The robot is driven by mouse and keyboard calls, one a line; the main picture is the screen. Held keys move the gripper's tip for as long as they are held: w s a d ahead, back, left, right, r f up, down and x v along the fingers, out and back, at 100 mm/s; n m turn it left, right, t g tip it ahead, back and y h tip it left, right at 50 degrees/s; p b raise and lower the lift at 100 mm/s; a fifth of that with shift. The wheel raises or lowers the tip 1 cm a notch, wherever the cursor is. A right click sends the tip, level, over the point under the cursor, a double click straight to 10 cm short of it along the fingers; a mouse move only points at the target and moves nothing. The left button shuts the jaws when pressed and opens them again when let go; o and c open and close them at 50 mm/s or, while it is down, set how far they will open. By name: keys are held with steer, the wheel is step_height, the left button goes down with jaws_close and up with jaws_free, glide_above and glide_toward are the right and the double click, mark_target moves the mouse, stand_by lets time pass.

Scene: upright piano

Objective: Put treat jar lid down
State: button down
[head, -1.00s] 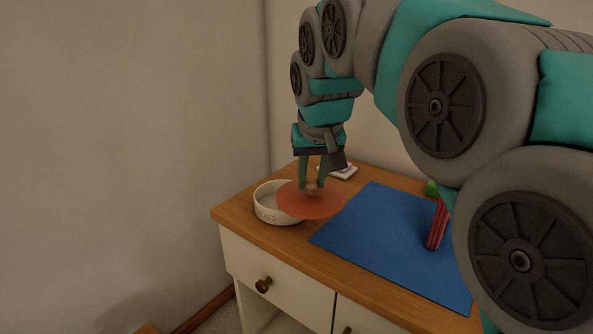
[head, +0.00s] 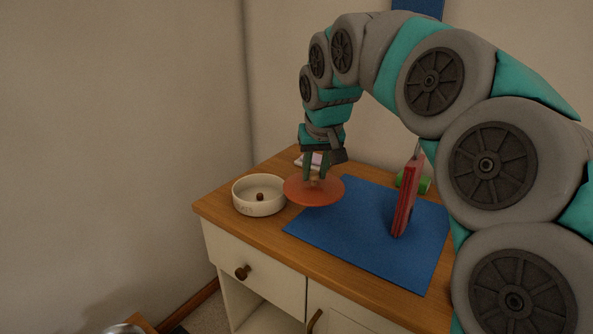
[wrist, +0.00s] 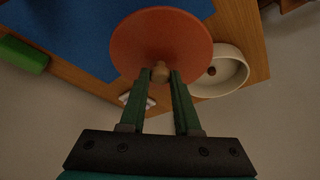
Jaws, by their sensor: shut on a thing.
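My gripper (head: 316,179) points down and is shut on the knob, with one green finger on each side in the wrist view (wrist: 160,76). The lid is roughly level, over the left edge of the blue mat; I cannot tell how high. The round white bowl-like jar (head: 259,206) stands open just left of the lid, with a small brown piece (head: 260,197) inside. The lid hides a little of its rim in the wrist view (wrist: 235,85).
The blue mat (head: 350,245) lies on the wooden cabinet top (head: 228,211). A red upright object (head: 405,200) stands on it at right, with a green object (head: 424,185) behind. A small white item (head: 307,161) lies behind my gripper. Bare mat shows in front.

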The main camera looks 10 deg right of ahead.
steer(key=shift+w+d+f+p, duration=0.1)
steer(key=shift+w+f+p, duration=0.5)
steer(key=shift+w, duration=1.85)
steer(key=shift+w+d+f+p, duration=0.2)
steer(key=shift+w+f, duration=0.65)
steer(key=shift+w, duration=1.6)
steer(key=shift+w+f+p, duration=0.45)
steer(key=shift+w+f, duration=0.3)
steer(key=shift+w, duration=1.7)
steer(key=shift+f, duration=0.25)
steer(key=shift+f, duration=0.4)
steer(key=shift+f+b, duration=0.1)
steer(key=shift+b, duration=0.25)
steer(key=c, duration=0.6)
jaws_free()
